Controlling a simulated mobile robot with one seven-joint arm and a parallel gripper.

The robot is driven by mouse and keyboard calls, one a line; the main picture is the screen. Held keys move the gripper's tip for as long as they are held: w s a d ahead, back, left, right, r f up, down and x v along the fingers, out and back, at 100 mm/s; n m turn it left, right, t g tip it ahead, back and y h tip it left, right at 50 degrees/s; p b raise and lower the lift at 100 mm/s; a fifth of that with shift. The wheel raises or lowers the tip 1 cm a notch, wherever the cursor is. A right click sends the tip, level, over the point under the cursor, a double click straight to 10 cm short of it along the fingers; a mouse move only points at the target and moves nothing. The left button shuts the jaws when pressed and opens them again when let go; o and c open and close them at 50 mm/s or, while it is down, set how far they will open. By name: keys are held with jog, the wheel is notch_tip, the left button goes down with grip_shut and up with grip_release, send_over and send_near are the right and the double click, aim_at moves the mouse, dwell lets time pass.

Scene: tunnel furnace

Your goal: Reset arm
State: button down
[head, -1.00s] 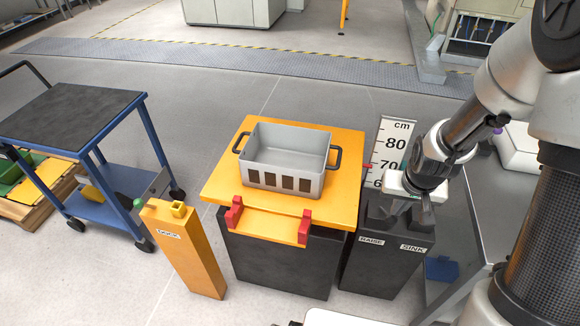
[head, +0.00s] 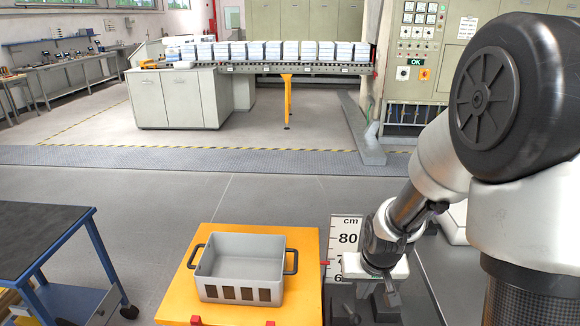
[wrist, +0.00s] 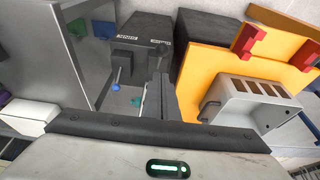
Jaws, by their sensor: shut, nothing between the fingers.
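My gripper (head: 391,297) is shut and empty at the lower right of the head view, just right of the white cm scale (head: 345,243). My arm reaches down to it from the right. In the wrist view the dark fingers (wrist: 161,75) point toward the black pedestal (wrist: 135,35) with its two labelled controls. Whether the fingers touch the pedestal I cannot tell. In the head view the pedestal is mostly cut off by the lower edge.
A grey bin (head: 240,268) with black handles sits on a yellow-topped stand (head: 310,290), left of my gripper. A blue-framed cart (head: 40,235) stands at the left. A conveyor with white stacks (head: 270,52) and a control panel (head: 416,35) are behind. The grey floor between is clear.

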jog(key=s+r+t+p, duration=0.1)
jog(key=s+r+p, duration=0.2)
jog(key=r, duration=0.8)
jog(key=s+r+p, duration=0.3)
jog(key=s+r, duration=0.1)
jog(key=r, duration=0.7)
jog(key=s+r+t+p, duration=0.1)
jog(key=s+r+p, duration=0.3)
jog(key=s+r, duration=0.7)
jog(key=shift+r+p, duration=0.35)
jog(key=shift+r, duration=0.25)
